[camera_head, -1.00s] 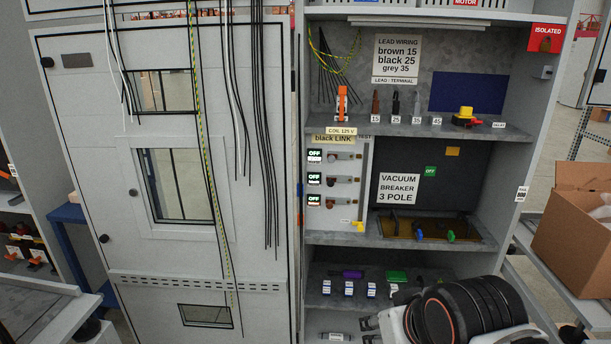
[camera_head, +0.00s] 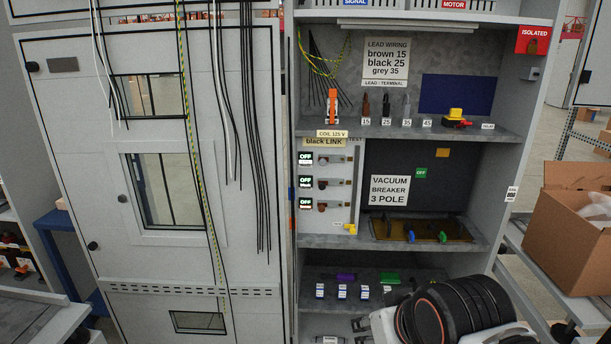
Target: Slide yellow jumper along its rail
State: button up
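A small yellow piece (camera_head: 350,229) sits at the lower right corner of the white black LINK panel (camera_head: 328,219). A yellow block (camera_head: 455,114) with a red part stands on the upper shelf, right of the numbered leads. A flat yellow-brown piece (camera_head: 442,152) is on the dark back wall below. I cannot tell for sure which is the jumper, and no rail shows clearly. My arm, black and white, fills the bottom right. Small dark parts left of its white link may be my gripper (camera_head: 361,325); its fingers are too unclear to read. It is well below the yellow pieces, apart from them.
The open cabinet has several shelves; side walls bound it. A VACUUM BREAKER sign (camera_head: 390,190) stands mid-bay. Blue-white blocks (camera_head: 342,292) sit on the lower shelf. A cardboard box (camera_head: 565,240) rests on a table at right. Loose cables hang before the closed door (camera_head: 70,140) at left.

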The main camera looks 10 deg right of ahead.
aim_at(353, 230)
jog(key=i+l, duration=0.85)
jog(key=i, duration=0.3)
